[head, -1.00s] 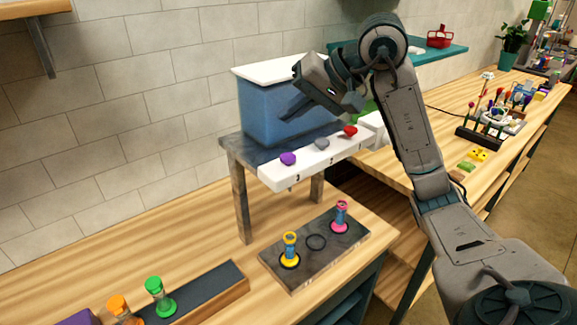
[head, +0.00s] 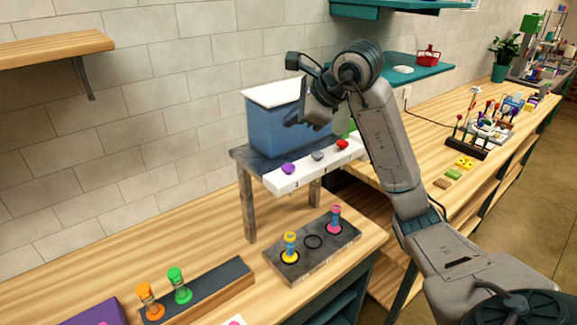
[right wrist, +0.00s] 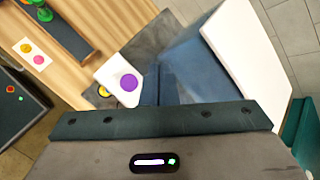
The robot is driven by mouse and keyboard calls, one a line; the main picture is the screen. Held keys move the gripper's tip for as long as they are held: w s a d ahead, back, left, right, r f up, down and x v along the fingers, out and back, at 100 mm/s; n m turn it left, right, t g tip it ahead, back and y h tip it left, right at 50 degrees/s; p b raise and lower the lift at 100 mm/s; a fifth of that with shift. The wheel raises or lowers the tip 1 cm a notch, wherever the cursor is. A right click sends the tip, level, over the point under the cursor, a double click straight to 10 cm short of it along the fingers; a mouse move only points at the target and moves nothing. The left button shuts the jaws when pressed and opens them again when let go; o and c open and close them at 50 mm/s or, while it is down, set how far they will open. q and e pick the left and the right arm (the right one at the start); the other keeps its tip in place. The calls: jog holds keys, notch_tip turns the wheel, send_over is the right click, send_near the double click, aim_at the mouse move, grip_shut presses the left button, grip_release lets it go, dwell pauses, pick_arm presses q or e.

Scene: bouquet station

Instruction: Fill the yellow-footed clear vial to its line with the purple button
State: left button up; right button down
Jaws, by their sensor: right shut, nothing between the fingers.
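The yellow-footed vial (head: 290,247) stands upright in the left ring of the dark base plate, below the dispenser; its liquid level is too small to read. The purple button (head: 288,168) is at the left end of the white front bar; it also shows in the right wrist view (right wrist: 129,83). There, the vial's yellow foot (right wrist: 103,91) peeks out past the bar, with the rest hidden. My right gripper (head: 294,122) is shut and empty, in front of the blue tank, above the bar and apart from the purple button. My left gripper is out of view.
The blue tank (head: 272,125) with a white lid stands on a grey stand. Grey (head: 318,155) and red (head: 342,144) buttons sit farther right on the bar. A pink-footed vial (head: 335,220) stands in the right ring; the middle ring is empty. Orange and green vials (head: 178,285) stand front left.

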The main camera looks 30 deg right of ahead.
jog(key=shift+w+d+f, duration=0.1)
jog(key=shift+w+f, duration=0.05)
jog(key=shift+w, duration=0.05)
jog(key=shift+f, duration=0.1)
jog(key=b, duration=0.7)
send_over(293, 168)
notch_tip(293, 168, down, 8)
jog(key=shift+r, duration=0.15)
jog(key=shift+f, duration=0.4)
dwell(1.2)
jog(key=shift+f+b, duration=0.4)
jog(key=shift+b, duration=0.1)
